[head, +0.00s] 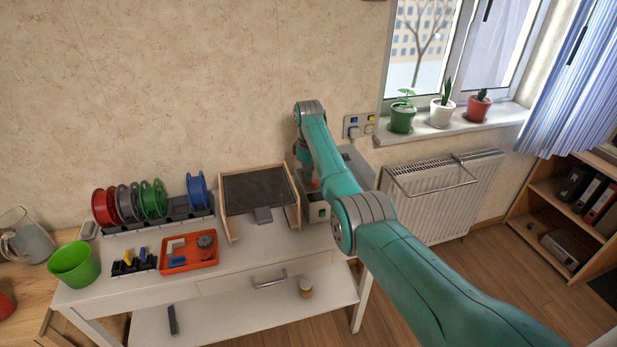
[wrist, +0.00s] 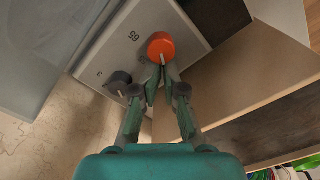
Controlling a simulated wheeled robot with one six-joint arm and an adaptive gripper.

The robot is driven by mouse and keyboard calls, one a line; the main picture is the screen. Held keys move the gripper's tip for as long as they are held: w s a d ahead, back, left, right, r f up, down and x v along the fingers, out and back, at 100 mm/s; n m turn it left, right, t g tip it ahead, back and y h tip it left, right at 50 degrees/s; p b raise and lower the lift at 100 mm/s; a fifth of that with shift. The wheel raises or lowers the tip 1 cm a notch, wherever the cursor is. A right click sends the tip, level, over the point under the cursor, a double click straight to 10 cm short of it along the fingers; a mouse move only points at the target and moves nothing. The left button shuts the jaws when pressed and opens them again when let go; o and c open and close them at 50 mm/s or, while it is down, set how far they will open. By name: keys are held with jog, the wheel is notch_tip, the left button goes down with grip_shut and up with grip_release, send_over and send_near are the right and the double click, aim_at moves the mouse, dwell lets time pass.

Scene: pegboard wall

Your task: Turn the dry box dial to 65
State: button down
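The dry box (wrist: 190,20) shows in the wrist view as a pale panel with an orange round dial (wrist: 161,44). A white pointer mark is on the dial's lower side in the picture. A smaller dark knob (wrist: 119,82) is further down-left. My gripper (wrist: 164,70) has its fingertips right at the dial's lower edge, with only a narrow gap between them. I cannot tell whether they touch or grip the dial. In the head view my arm hides much of the box (head: 318,210).
A wooden-sided box with a dark top (head: 256,190) stands just left. An orange tray (head: 188,252), filament spools (head: 152,199) and a green cup (head: 74,264) are further left on the white table (head: 235,262). A radiator (head: 445,195) is to the right.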

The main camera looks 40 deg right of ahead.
jog(key=c, duration=0.9)
grip_release()
jog(key=shift+s+f, duration=0.1)
jog(key=shift+s, duration=0.1)
jog(key=shift+n, duration=0.4)
jog(key=r, duration=0.4)
jog(key=w+r, duration=0.1)
jog(key=r, duration=0.3)
jog(key=w+a+r, duration=0.1)
jog(key=r, duration=0.3)
